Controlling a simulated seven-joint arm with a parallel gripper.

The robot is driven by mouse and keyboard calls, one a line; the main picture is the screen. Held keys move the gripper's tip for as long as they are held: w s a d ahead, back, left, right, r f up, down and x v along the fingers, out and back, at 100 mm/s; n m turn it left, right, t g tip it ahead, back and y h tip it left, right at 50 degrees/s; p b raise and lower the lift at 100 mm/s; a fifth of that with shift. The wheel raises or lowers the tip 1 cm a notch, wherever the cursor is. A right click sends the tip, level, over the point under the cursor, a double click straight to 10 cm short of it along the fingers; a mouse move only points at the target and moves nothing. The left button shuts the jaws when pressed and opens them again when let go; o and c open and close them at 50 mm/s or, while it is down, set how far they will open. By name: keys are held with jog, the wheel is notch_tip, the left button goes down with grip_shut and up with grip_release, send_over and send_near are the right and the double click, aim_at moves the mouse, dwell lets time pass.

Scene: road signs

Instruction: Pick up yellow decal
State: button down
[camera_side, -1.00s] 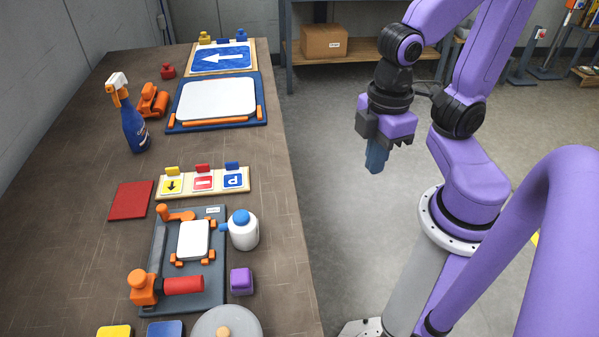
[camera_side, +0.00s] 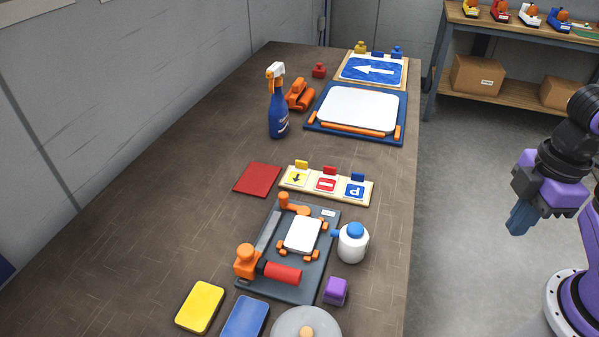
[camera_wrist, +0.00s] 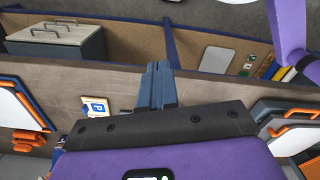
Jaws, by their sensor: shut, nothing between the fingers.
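The yellow decal (camera_side: 297,177) is a small yellow square with a black arrow. It lies at the left end of a pale wooden strip (camera_side: 313,188), beside a red decal (camera_side: 326,184) and a blue P decal (camera_side: 355,190). Each has a coloured tab at its back edge. My gripper (camera_side: 519,219) hangs off the right side of the table, well apart from the strip, with its fingers together and empty. The closed fingers also show in the wrist view (camera_wrist: 157,85), where the blue P decal (camera_wrist: 96,106) is visible at left; the yellow decal cannot be made out there.
A grey fixture (camera_side: 290,284) with orange clamps and a white plate stands in front of the strip. Around it are a white bottle (camera_side: 352,245), a purple block (camera_side: 335,291) and a red pad (camera_side: 257,179). A blue spray bottle (camera_side: 278,115) stands behind.

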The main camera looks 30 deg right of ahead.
jog(key=c, duration=1.8)
grip_release()
jog(key=o, duration=1.2)
jog(key=shift+c, duration=0.2)
jog(key=w+a+r+m+t+h, duration=0.1)
jog(key=w+a+m, duration=0.5)
jog(key=w, duration=0.5)
jog(key=w+a+r+m+t+h, duration=0.1)
jog(key=w+a+m, duration=0.5)
jog(key=w, duration=0.5)
jog(key=w+a+r+m+t, duration=0.1)
jog(key=w+a+m, duration=0.3)
jog(key=w+a, duration=0.55)
jog(key=m+h, duration=0.2)
jog(key=m, duration=0.4)
send_near(301, 162)
jog(key=f, duration=0.1)
jog(key=w+f, duration=0.1)
jog(key=f, duration=0.1)
jog(key=shift+w+d+n, duration=0.15)
jog(key=shift+d+n, duration=0.15)
jog(key=shift+d+x, duration=0.15)
jog(key=shift+x, duration=1.2)
jog(key=shift+d+x, duration=0.1)
jog(key=shift+x, duration=1.25)
